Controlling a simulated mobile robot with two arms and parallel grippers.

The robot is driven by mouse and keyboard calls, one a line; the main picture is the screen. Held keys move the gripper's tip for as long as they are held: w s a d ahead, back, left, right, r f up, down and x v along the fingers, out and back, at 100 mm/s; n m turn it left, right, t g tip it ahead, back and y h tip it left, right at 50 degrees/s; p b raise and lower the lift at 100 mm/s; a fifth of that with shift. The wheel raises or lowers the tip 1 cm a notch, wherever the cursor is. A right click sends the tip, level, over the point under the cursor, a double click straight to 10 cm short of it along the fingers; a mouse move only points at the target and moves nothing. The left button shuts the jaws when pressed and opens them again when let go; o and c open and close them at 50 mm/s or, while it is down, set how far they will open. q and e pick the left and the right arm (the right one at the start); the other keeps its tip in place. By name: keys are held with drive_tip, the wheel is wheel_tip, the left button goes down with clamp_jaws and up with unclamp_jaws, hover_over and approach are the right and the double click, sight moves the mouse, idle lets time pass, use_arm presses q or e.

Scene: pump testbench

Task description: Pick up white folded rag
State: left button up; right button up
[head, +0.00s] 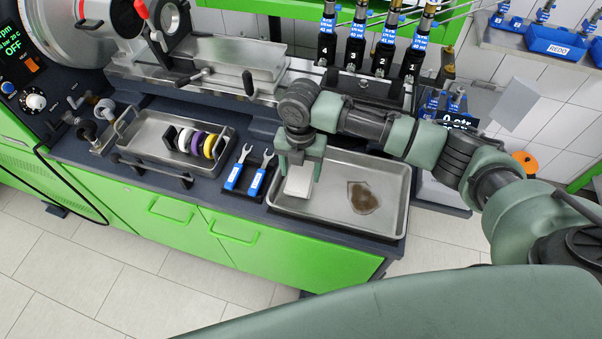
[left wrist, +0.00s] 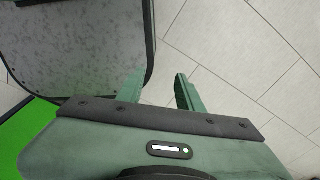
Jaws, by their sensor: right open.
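The white folded rag (head: 298,182) lies in the left part of a shallow metal tray (head: 391,224). My right gripper (head: 299,172) is directly over the rag, pointing down, with its fingers apart around or just above the rag. I cannot tell whether they touch it. The gripper hides the rag's far part. My left gripper (left wrist: 157,92) shows only in the left wrist view, open and empty above the tiled floor.
A brown stain (head: 362,198) is in the tray right of the rag. Two blue-handled wrenches (head: 245,172) lie left of the tray. A smaller tray (head: 150,130) holds several coloured rings. A metal rail (head: 225,80) runs behind. Green cabinets (head: 230,237) are below the bench.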

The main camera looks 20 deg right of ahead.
sight(300, 178)
wheel_tip(300, 178, down, 2)
drive_tip(key=shift+w+f, duration=0.1)
drive_tip(key=shift+f, duration=0.35)
drive_tip(key=c, duration=1)
use_arm(q)
drive_tip(key=shift+w+d+r, duration=0.1)
drive_tip(key=shift+w+r, duration=0.15)
drive_tip(key=shift+w, duration=0.3)
drive_tip(key=shift+w+r, duration=0.2)
drive_tip(key=shift+w, duration=0.3)
use_arm(e)
drive_tip(key=shift+r, duration=0.1)
